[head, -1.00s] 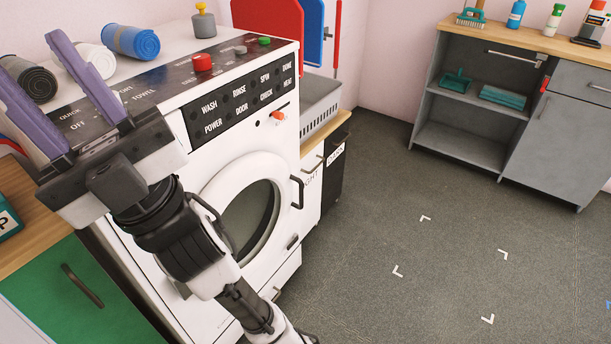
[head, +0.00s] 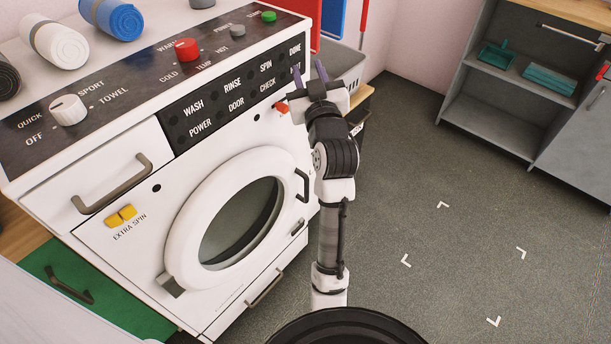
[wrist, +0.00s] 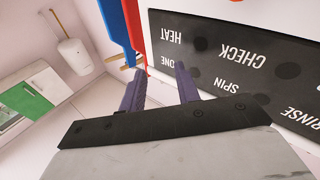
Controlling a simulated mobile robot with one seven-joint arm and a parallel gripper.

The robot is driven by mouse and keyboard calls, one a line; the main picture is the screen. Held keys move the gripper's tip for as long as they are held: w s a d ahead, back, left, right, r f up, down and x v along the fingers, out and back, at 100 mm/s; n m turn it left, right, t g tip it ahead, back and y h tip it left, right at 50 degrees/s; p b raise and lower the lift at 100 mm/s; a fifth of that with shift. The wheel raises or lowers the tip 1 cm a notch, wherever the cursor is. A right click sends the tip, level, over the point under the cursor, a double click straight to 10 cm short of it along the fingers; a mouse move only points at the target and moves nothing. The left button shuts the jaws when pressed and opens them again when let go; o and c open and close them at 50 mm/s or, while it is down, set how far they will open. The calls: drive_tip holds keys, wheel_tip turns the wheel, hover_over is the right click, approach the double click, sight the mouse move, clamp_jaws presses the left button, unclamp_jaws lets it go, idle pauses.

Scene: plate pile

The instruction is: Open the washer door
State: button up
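The white washer (head: 130,190) fills the left of the head view. Its round door (head: 182,238) with dark glass looks shut against the front. A dark door handle (head: 304,186) is at the door's right side, partly close behind my arm. My gripper (head: 309,68) is raised above the handle, near the right end of the control panel. Its purple fingers point up and are apart with nothing between them. The wrist view shows the open fingers (wrist: 160,68) in front of the upside-down panel lettering (wrist: 235,60). An orange-red latch or button (head: 282,107) sits just left of the gripper.
Rolled towels (head: 112,17) and knobs, one red (head: 187,50), are on the washer top. A grey basket (head: 345,65) stands behind my gripper. Open grey floor (head: 460,220) lies to the right, with a grey cabinet (head: 490,125) beyond.

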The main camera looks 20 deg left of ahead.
drive_tip(key=w+d+f+n+g, duration=0.1)
drive_tip(key=d+f+g, duration=0.1)
drive_tip(key=f, duration=0.6)
drive_tip(key=d+f+g, duration=0.1)
drive_tip(key=f+g, duration=0.2)
drive_tip(key=f, duration=0.5)
drive_tip(key=n+g+y+p, duration=0.2)
drive_tip(key=g+y, duration=0.1)
drive_tip(key=y, duration=0.1)
approach(308, 188)
drive_tip(key=p+x, duration=0.3)
drive_tip(key=x, duration=0.7)
drive_tip(key=shift+w+a+p, duration=0.25)
drive_tip(key=shift+a+p, duration=0.05)
clamp_jaws()
